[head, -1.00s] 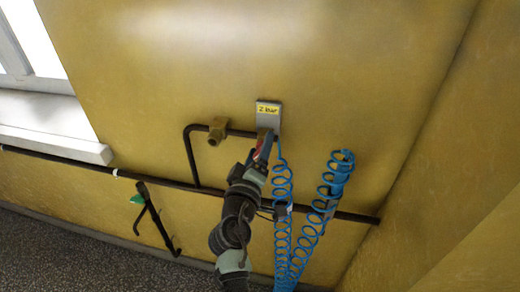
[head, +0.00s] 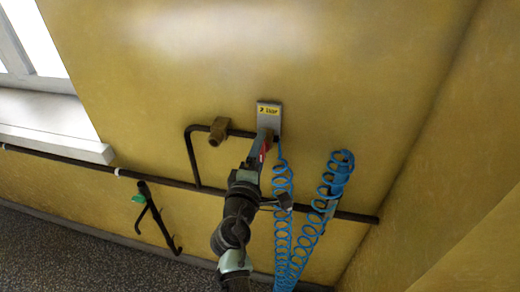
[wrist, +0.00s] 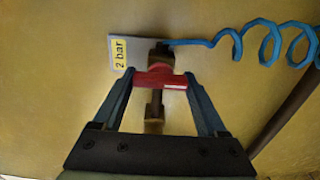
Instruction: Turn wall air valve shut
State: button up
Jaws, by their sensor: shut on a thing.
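The wall air valve is at the end of a dark pipe on the yellow wall, below a grey plate with a yellow "2 bar" label (head: 269,110). Its red handle (wrist: 161,79) lies crosswise between the two fingers in the wrist view, across the dark pipe. A little of the red handle also shows in the head view (head: 267,147). My gripper (wrist: 161,84) is shut on the handle, one fingertip at each end of it. In the head view my gripper (head: 261,146) reaches up to the valve and hides most of it.
A blue coiled hose (head: 283,195) hangs from the valve, close to the right of my arm. A second blue coil (head: 334,180) hangs further right. A brass fitting (head: 218,131) sits left on the bent pipe. A long dark pipe (head: 80,165) runs along the wall.

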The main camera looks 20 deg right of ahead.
dwell(0.4)
jog(key=o, duration=1.3)
jog(key=v, duration=1.3)
jog(key=shift+b, duration=0.4)
